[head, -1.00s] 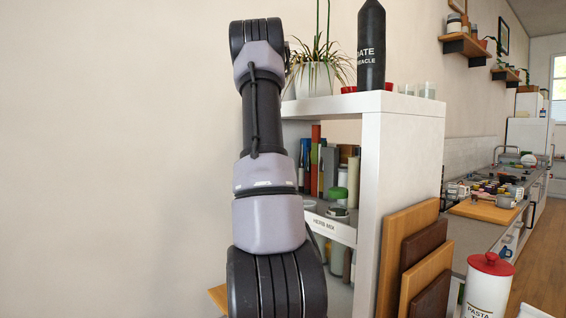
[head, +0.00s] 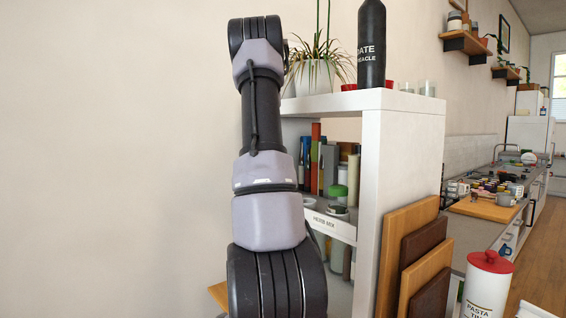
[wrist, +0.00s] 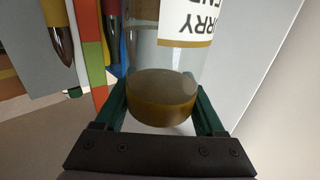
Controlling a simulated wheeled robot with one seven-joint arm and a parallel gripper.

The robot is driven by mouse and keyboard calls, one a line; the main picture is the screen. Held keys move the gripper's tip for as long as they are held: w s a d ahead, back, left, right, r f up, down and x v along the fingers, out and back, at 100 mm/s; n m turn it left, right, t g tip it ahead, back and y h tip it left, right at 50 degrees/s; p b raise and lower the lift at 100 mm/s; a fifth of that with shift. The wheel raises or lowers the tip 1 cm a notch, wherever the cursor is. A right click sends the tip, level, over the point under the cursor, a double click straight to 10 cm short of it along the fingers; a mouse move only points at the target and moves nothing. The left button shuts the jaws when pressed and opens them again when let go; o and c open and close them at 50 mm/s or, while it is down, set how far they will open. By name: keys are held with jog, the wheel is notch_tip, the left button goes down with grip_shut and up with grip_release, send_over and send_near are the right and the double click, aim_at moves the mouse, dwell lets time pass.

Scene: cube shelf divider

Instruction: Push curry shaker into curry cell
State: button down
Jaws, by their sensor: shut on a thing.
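The curry shaker (wrist: 185,55) is a clear vessel with a white label edged in ochre; part of its lettering reads "RRY". Its brown, rounded end (wrist: 162,100) is nearest my gripper. My gripper (wrist: 163,92) has its two dark green fingers on either side of that end and is shut on the shaker. In the head view my gripper and the curry shaker are hidden behind my arm. The white shelf (head: 400,125) stands right of my arm. A curry cell cannot be made out.
In the wrist view, a pale panel (wrist: 255,60) is close on the right and coloured upright items (wrist: 90,45) are on the left. A green-lidded jar (head: 339,194) stands on the shelf above a "HERB MIX" label (head: 324,221). A plant pot (head: 314,78) and black bottle (head: 371,45) stand on top.

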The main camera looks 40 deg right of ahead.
jog(key=shift+f, duration=2.35)
grip_release()
jog(key=shift+v, duration=2.5)
